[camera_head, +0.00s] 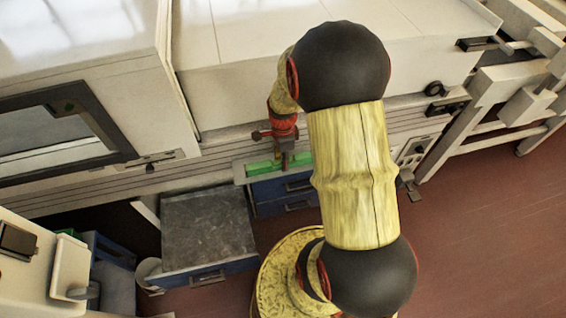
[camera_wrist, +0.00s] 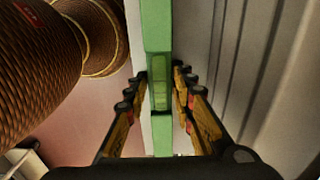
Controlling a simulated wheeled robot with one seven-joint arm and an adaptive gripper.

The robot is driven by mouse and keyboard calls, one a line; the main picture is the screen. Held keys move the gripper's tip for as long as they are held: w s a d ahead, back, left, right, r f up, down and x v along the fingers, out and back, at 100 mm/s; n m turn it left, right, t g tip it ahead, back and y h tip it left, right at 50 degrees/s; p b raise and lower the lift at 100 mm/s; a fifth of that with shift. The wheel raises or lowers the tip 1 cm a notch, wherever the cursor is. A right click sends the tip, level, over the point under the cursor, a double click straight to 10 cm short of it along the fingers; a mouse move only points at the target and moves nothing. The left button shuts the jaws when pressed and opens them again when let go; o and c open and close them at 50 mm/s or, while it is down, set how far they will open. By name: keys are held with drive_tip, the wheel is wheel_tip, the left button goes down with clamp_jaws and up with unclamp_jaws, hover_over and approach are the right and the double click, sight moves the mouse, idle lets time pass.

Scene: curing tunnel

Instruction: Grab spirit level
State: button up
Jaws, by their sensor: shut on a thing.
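The spirit level is a long green bar (camera_head: 262,168) in the head view, in front of the machine's grey ribbed side. A pale strip (camera_wrist: 138,30) runs along beside the bar. I cannot tell whether the level still touches a support.
A cabinet with a dark grey top (camera_head: 208,228) stands at the lower left, with blue drawers (camera_head: 285,192) beside it. The machine's pale housing (camera_head: 240,80) fills the back. Red-brown floor (camera_head: 480,220) is open at the right.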

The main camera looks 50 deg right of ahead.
clamp_jaws()
drive_tip(key=shift+r, duration=0.1)
